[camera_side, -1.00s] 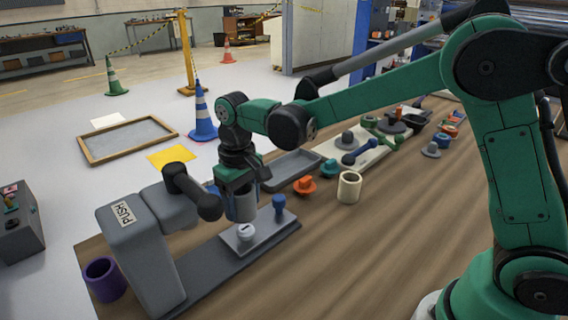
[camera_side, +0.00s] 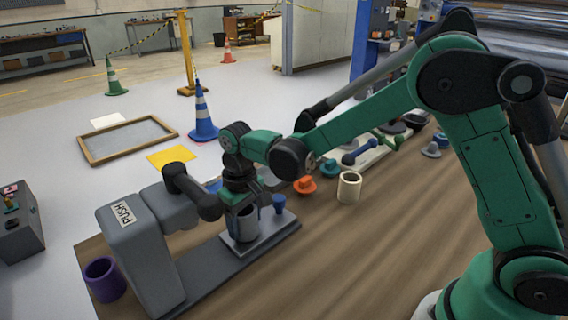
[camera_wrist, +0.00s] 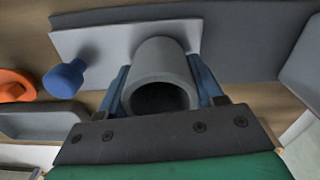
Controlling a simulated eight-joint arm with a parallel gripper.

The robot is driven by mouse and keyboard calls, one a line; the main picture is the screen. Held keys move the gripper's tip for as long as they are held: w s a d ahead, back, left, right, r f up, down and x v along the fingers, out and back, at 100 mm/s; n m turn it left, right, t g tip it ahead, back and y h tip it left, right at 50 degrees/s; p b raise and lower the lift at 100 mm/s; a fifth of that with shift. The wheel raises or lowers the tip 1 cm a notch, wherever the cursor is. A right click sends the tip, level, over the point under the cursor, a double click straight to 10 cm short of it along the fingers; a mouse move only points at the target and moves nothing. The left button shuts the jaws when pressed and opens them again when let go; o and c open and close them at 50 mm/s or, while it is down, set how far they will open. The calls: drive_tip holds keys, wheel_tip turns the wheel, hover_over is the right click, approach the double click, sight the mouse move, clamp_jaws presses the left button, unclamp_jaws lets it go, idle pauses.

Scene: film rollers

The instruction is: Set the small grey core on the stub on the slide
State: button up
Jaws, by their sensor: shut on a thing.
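The small grey core (camera_side: 247,225) is a hollow grey cylinder, upright between the fingers of my gripper (camera_side: 242,207). It also shows in the wrist view (camera_wrist: 161,58), its open end facing the camera, with a blue finger pressed on either side. The slide (camera_side: 268,230) is a light grey plate on a dark rail, with a blue knob (camera_side: 279,203) at its right end. The core's lower end is at the plate, where the stub stood. The stub is hidden by the core; I cannot tell whether the core rests fully on the plate.
A grey press marked PUSH (camera_side: 135,235) with a dark rounded arm (camera_side: 192,190) stands close left of my gripper. A purple cup (camera_side: 104,279) is at the front left. A cream cup (camera_side: 349,187) and an orange piece (camera_side: 305,185) lie to the right. The table's front right is clear.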

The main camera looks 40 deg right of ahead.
drive_tip(key=o, duration=1.3)
drive_tip(key=shift+o, duration=0.2)
drive_tip(key=shift+r, duration=0.1)
drive_tip(key=shift+r, duration=2.75)
